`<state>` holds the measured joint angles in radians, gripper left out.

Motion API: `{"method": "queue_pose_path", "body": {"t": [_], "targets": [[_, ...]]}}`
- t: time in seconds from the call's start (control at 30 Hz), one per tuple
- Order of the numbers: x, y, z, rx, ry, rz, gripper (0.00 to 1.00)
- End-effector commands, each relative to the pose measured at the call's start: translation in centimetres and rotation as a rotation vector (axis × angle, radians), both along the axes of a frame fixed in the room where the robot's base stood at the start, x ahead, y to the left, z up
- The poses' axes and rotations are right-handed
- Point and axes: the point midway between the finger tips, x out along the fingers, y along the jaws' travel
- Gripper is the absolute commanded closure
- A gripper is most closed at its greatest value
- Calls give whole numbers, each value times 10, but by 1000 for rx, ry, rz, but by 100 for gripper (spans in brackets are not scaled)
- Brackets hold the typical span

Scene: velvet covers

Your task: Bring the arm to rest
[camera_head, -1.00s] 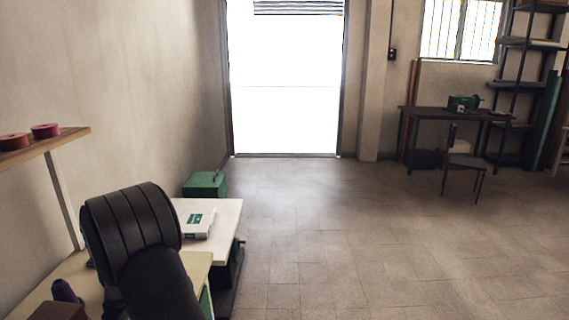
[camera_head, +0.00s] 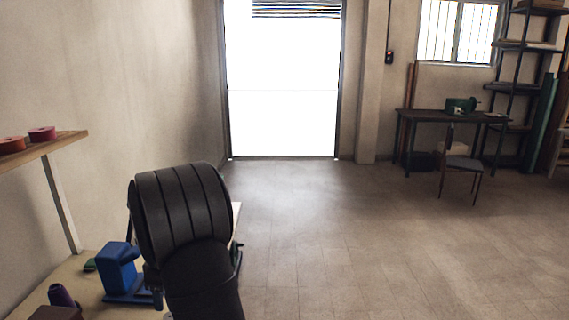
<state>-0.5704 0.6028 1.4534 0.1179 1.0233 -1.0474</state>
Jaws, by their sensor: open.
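My arm shows in the head view as a thick black link with a ribbed, rounded top, standing upright in the lower left over the pale bench (camera_head: 88,300). My gripper is not in view, so its jaws and anything near them cannot be seen. My arm hides part of the bench and most of a white-topped surface behind it.
A blue device (camera_head: 117,262) stands on the bench just left of my arm. A purple spool (camera_head: 62,296) and a brown block (camera_head: 55,313) lie at the front left. A wall shelf (camera_head: 45,145) holds red rolls (camera_head: 42,133). The floor (camera_head: 380,250) to the right is clear.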

Motion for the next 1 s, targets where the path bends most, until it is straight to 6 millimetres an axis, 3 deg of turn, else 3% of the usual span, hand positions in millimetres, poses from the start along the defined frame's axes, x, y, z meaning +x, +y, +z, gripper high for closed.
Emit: {"method": "queue_pose_path", "body": {"t": [0.4, 1.0], "targets": [[71, 10, -16, 1, 0, 9, 42], [53, 113, -77, 0, 0, 14, 42]]}}
